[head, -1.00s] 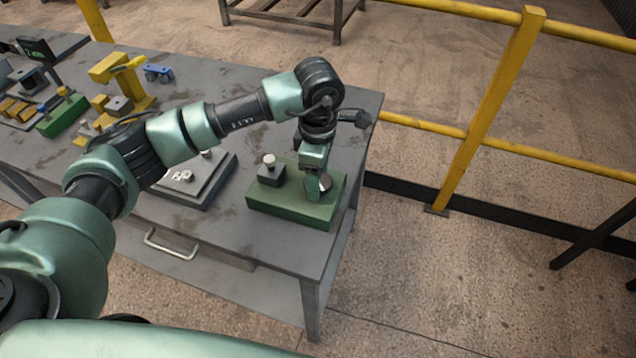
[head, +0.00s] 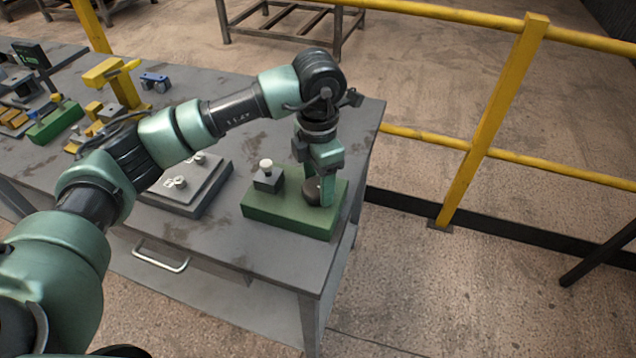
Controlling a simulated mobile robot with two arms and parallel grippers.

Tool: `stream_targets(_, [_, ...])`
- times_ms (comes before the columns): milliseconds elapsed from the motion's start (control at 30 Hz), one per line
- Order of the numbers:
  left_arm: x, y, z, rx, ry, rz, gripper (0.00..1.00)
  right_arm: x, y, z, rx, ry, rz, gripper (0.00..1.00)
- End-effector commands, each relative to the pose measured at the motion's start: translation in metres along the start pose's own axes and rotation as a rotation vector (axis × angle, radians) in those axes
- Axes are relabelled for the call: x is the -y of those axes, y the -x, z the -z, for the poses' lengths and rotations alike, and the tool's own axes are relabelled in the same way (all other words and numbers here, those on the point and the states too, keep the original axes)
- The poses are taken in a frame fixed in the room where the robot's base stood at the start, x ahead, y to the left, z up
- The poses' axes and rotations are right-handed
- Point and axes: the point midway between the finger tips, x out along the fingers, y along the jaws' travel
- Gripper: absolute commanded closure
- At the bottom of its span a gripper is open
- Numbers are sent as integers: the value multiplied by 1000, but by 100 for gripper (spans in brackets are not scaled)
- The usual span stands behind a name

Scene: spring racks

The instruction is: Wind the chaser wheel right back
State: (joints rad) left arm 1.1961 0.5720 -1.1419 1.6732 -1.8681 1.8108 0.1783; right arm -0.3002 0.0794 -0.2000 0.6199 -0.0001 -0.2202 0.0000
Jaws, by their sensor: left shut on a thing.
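A green block (head: 285,221) sits near the right end of the grey workbench. A dark round wheel (head: 311,190) is on its right part, partly hidden by my fingers. I take it for the chaser wheel. A small dark grey box with a pale knob (head: 267,176) stands on the block's left part. My left gripper (head: 322,192) points down over the block and is shut on the wheel. My right gripper is not in view.
A grey plate with small pale knobs (head: 190,190) lies left of the green block. Yellow and green fixtures (head: 110,85) stand farther left on the bench (head: 215,240). A yellow railing (head: 490,120) runs behind and right of it.

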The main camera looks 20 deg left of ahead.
Motion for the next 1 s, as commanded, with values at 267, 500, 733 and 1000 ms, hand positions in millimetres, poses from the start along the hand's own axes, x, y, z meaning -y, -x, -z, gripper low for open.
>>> stream_targets(267, [-1, 1, 0, 2, 27, -2, 82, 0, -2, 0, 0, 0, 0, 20])
stream_targets(500, [-1, 2, 0, 2, 27, -2, 82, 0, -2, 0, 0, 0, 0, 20])
stream_targets(733, [-1, 1, 0, 2, 26, -1, 20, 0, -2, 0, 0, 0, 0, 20])
stream_targets(1000, [-1, 5, -1, 3, 25, -2, 20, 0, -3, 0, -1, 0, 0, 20])
